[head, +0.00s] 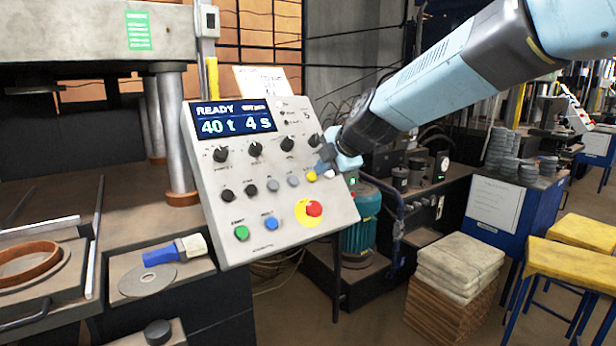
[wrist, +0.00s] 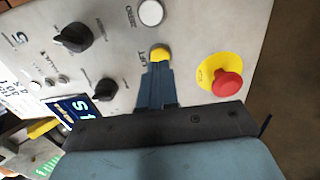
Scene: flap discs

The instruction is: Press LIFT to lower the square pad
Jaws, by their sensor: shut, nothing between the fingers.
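The slanted control panel (head: 290,240) faces me in the head view, its screen reading READY, 40 t and 4 s. The yellow LIFT button (head: 311,176) is at the right end of a button row. It also shows in the wrist view (wrist: 160,52), with its label beside it. My gripper (head: 322,170) is shut and empty, its tips right at this button. In the wrist view my blue fingers (wrist: 158,68) reach its lower edge; I cannot tell whether they touch or press it. I cannot make out a square pad for certain.
A red emergency stop (head: 314,208) on a yellow base sits below the LIFT button. Green (head: 241,232) and blue (head: 270,223) buttons are lower left. Black knobs (head: 256,149) run above. The press frame (head: 90,40) stands left, with a tool shelf (head: 190,270) below.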

